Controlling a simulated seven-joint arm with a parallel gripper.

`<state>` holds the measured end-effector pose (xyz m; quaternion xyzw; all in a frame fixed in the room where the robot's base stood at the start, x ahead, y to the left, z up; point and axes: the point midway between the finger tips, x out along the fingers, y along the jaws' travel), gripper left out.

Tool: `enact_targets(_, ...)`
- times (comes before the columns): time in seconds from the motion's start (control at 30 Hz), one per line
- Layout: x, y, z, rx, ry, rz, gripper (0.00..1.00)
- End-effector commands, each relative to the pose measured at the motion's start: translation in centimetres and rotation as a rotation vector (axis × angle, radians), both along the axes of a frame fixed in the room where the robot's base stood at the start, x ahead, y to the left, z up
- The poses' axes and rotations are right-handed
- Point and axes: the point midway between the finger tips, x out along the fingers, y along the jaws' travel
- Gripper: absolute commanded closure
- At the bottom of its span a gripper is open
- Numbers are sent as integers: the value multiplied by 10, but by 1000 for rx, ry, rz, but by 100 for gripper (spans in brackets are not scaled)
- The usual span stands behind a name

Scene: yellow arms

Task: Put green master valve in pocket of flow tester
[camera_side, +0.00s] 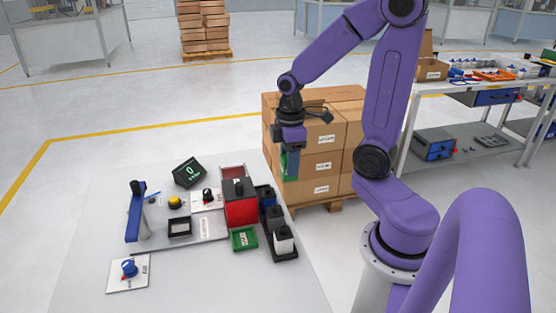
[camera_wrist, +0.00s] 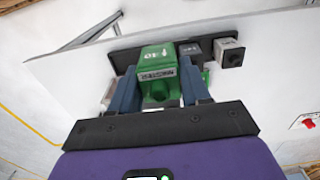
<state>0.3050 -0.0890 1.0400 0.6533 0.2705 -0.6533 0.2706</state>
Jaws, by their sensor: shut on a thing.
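My gripper (camera_side: 290,160) is shut on the green master valve (camera_side: 284,164) and holds it in the air, above and behind the black rack. In the wrist view the valve (camera_wrist: 157,62), a green block with a pale label, sits between my blue fingers. The flow tester appears to be the grey plate (camera_side: 205,228) on the table, with a black display reading 0 (camera_side: 188,172), a yellow button (camera_side: 175,202), a blue upright lever (camera_side: 135,212) and a square black-rimmed pocket (camera_side: 179,228). The pocket looks empty. My gripper is to the right of it.
A black rack (camera_side: 281,254) holds blue, dark and white-topped blocks (camera_side: 284,240). A red box (camera_side: 240,207) stands between rack and tester, with a green tray (camera_side: 244,239) in front. A white panel with a blue knob (camera_side: 129,269) lies front left. Stacked cartons (camera_side: 325,150) stand behind.

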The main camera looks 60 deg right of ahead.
Motion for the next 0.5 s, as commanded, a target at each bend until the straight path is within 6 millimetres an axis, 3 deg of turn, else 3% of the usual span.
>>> enact_targets(0.2,-20,6,10,0,-3,1,86)
enact_targets(0.5,-29,9,13,0,0,1,86)
